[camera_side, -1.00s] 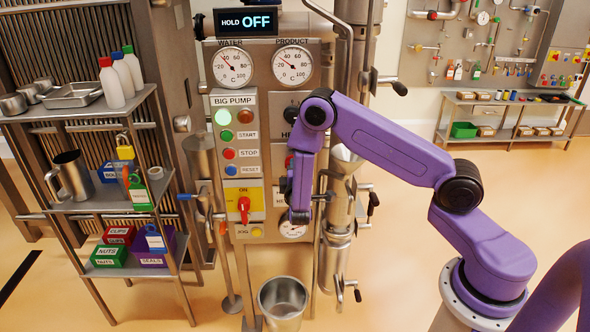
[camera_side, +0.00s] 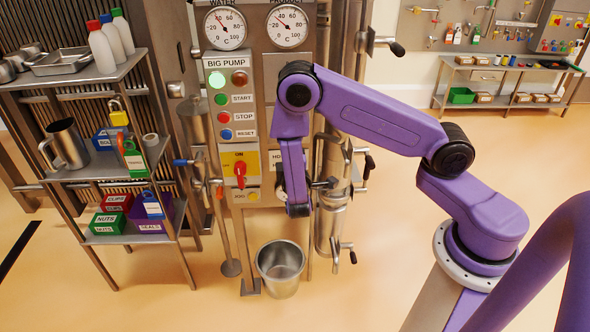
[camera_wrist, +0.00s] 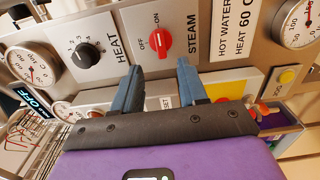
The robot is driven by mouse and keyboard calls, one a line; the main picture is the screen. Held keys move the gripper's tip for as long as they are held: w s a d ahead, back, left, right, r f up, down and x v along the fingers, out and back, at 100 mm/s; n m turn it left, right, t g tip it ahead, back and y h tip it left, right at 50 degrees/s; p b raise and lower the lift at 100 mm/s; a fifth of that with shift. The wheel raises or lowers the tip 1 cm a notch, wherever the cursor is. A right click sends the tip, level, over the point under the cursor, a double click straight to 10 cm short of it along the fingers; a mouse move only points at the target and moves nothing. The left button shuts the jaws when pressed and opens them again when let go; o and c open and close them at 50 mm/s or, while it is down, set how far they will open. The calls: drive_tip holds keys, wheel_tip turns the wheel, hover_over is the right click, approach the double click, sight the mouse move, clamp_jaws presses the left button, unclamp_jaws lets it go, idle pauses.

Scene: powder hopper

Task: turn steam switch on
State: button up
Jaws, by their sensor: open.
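The steam switch (camera_wrist: 161,42) is a red knob on a pale plate marked OFF, ON and STEAM, in the upper middle of the wrist view. I cannot surely tell which mark it points at. My gripper (camera_wrist: 157,68) is open, its two blue-grey fingers on either side below the knob in the picture. The gap between them lines up with the knob and is empty. I cannot tell how far the tips are from the panel. In the side view my arm hides the steam switch, and the fingers cannot be made out.
A black HEAT knob (camera_wrist: 86,53) lies left of the steam switch in the wrist view, and a gauge (camera_wrist: 298,22) lies far right. In the side view a red switch on a yellow plate (camera_side: 239,171) sits left of my arm. A metal bucket (camera_side: 280,268) stands below.

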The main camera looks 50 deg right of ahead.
drive_tip(key=v, duration=0.8)
drive_tip(key=shift+r, duration=0.1)
drive_tip(key=s+d+r+m+g+y, duration=0.1)
drive_tip(key=s+d+r+g, duration=0.15)
drive_tip(key=s+g, duration=0.25)
drive_tip(key=s+d+r+g+y, duration=0.1)
drive_tip(key=s+r+g, duration=0.3)
drive_tip(key=s, duration=0.2)
drive_tip(key=s+a+r+n+g+y, duration=0.1)
drive_tip(key=s+a+r+n+y, duration=0.1)
drive_tip(key=s+y, duration=0.3)
drive_tip(key=s+a+r+n+g+y, duration=0.2)
drive_tip(key=s+y, duration=0.4)
drive_tip(key=s, duration=0.3)
drive_tip(key=shift+s+a+r+g, duration=0.25)
drive_tip(key=shift+s+a+g, duration=0.05)
drive_tip(key=shift+a, duration=0.45)
